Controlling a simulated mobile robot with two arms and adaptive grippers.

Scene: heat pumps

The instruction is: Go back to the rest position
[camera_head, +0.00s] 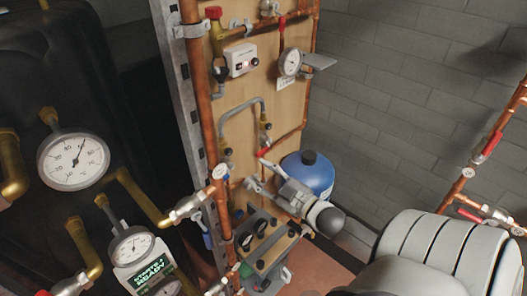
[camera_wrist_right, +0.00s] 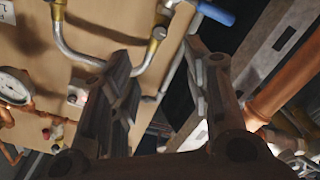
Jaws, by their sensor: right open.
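My right gripper (camera_head: 256,172) reaches in from the lower right in the head view, in front of the wooden panel (camera_head: 228,72). Its fingers point left toward the panel, close to the lower end of a bent grey pipe (camera_head: 238,108). In the right wrist view the two dark fingers (camera_wrist_right: 162,58) stand apart with nothing between them. The bent pipe (camera_wrist_right: 70,50) shows behind them, and a blue handle (camera_wrist_right: 216,13) shows beyond the fingertips. I cannot tell whether the fingers touch anything. My left gripper is not in view.
A copper pipe (camera_head: 203,100) runs upright left of the panel. A blue tank (camera_head: 308,174) stands behind my right gripper. Large gauges (camera_head: 73,160) and brass pipes fill the left. Red-handled valves (camera_head: 487,148) sit on pipes at the right. Bare brick wall (camera_head: 385,85) shows between.

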